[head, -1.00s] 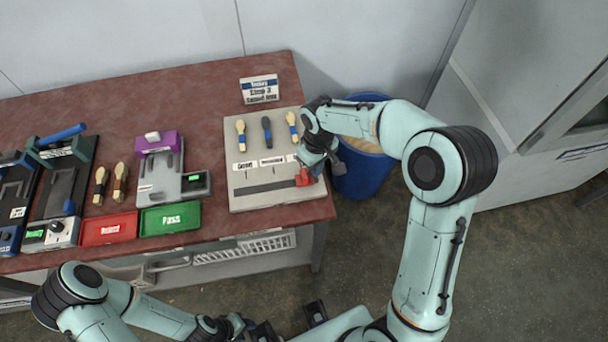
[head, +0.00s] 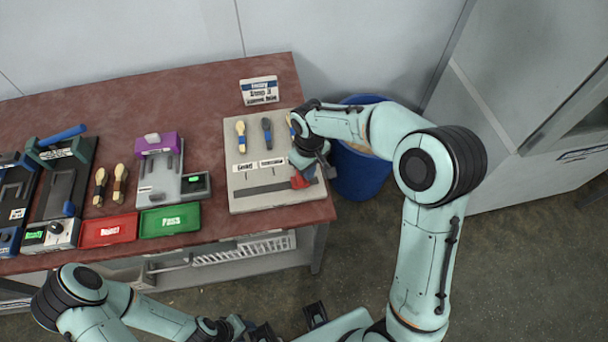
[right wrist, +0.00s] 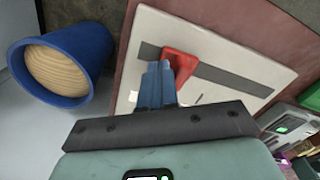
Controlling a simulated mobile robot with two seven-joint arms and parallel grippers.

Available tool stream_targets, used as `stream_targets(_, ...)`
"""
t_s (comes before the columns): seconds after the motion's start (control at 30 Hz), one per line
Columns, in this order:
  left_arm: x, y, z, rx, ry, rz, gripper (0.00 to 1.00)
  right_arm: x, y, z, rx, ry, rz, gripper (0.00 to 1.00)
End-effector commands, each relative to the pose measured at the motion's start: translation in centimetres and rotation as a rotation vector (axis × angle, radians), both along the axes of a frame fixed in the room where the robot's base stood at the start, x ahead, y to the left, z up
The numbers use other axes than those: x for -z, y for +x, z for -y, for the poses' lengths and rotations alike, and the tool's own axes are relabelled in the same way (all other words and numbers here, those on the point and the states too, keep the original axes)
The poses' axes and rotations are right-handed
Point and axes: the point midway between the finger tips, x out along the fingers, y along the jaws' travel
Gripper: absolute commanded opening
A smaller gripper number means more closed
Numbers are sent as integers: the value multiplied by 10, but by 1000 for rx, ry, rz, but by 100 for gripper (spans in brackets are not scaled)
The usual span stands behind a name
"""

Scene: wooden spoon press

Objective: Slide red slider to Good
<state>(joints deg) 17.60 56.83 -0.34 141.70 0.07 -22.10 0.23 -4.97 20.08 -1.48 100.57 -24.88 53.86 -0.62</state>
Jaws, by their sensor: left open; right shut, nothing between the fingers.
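The red slider (head: 299,181) sits toward the right end of a dark slot (head: 262,188) in a pale board (head: 240,203). Above the slot are a label reading Good (head: 243,166) and a second label (head: 271,161); my right arm covers the area right of them. My right gripper (head: 306,168) is shut and empty, right beside the slider. In the right wrist view its closed blue fingers (right wrist: 158,82) are against the side of the red slider (right wrist: 181,66). My left gripper (head: 248,326) is open at the bottom edge, away from the board and partly hidden.
Brushes (head: 266,130) lie on the upper board. A step sign (head: 260,91) stands behind it. A blue bin (head: 360,180) stands right of the table. Green Pass (head: 170,219) and red Reject (head: 108,229) trays and a purple-topped press (head: 157,145) are to the left.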

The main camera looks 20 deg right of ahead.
Motion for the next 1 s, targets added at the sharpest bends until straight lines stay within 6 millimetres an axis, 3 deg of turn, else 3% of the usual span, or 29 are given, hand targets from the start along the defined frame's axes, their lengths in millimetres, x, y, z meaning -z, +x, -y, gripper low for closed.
stream_targets(1.0,-5,2,0,0,0,2,43,0,10,-41,-2,1,0,0)
